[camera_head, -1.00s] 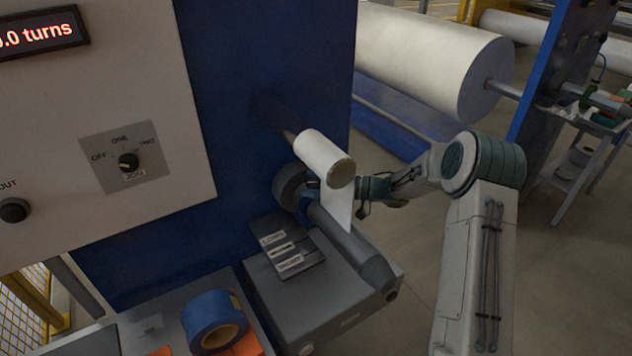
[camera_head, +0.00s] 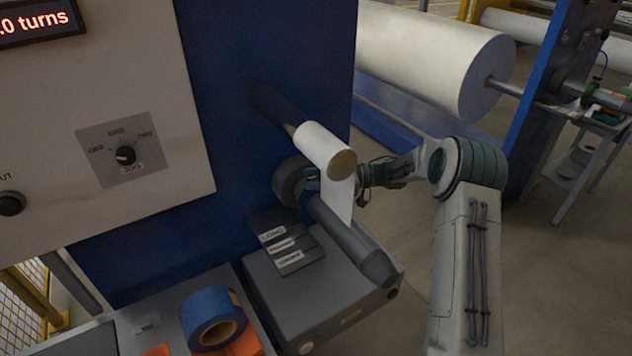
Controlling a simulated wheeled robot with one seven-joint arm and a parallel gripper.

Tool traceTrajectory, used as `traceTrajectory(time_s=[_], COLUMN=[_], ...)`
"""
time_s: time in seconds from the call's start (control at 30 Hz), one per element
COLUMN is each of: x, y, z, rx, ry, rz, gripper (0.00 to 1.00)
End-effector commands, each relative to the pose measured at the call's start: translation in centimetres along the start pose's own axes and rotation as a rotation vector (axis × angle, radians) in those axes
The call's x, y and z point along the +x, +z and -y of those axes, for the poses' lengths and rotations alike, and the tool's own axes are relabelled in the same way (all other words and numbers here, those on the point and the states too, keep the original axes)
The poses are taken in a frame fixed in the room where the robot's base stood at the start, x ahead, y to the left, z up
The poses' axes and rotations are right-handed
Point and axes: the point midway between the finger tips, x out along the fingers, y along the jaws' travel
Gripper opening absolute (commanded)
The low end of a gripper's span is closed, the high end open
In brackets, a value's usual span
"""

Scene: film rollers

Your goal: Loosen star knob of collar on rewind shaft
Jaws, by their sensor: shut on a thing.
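The rewind shaft (camera_head: 350,238) is a grey cylinder sticking out from the blue machine panel. The dark round collar (camera_head: 288,183) sits at its inner end, close to the panel. My gripper (camera_head: 313,180) reaches in from the right, behind a hanging white film strip. Its tip shows left of the strip, against the collar's right side. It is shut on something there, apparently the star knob. The knob itself is hidden and I cannot make it out. The strip also covers part of my gripper.
A white film roller (camera_head: 322,148) lies just above my gripper, with the film strip (camera_head: 338,195) hanging from it. A grey box (camera_head: 325,285) stands below the shaft. A blue tape roll (camera_head: 213,318) is at lower left. Open floor lies to the right.

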Motion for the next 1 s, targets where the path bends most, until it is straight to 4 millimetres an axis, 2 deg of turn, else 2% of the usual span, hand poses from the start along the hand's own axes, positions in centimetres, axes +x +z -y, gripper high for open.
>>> traceTrajectory(time_s=[0.4,1.0], x=[-0.01,-0.03], y=[0.11,-0.10], z=[-0.09,-0.06], rx=[-0.003,-0.001], ry=[-0.243,-0.302], rz=[0.001,-0.001], gripper=[0.18,0.18])
